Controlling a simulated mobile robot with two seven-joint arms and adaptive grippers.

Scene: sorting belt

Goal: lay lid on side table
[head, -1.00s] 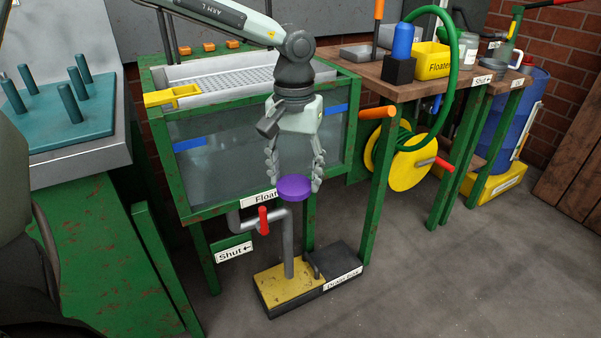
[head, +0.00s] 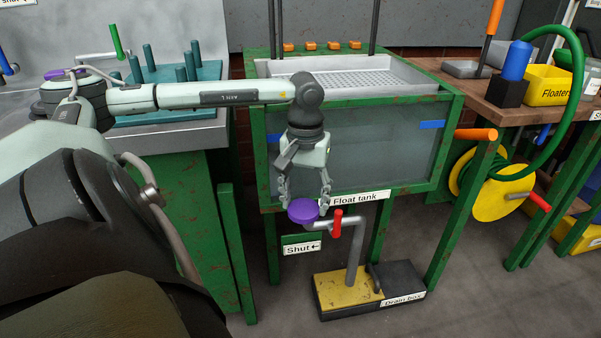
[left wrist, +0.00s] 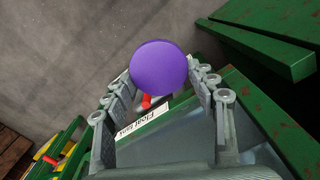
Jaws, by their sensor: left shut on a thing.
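My left gripper (head: 305,205) is shut on the purple lid (head: 303,211), a round disc at its fingertips, in front of the float tank's lower edge. In the left wrist view the lid (left wrist: 159,67) shows its broad face between the fingers (left wrist: 163,90). It hangs in the air, clear of any table top. A wooden table (head: 447,82) stands at the right, and a grey-topped bench (head: 180,137) at the left; no label tells which is the side table. My right gripper is not in view.
The green-framed float tank (head: 350,147) is right behind the gripper. A red-handled pipe valve (head: 337,223) is close to the lid, above the drain box (head: 403,284). Teal pegs (head: 150,58) stand on the left bench. A yellow Floaters bin (head: 548,86) occupies the wooden table.

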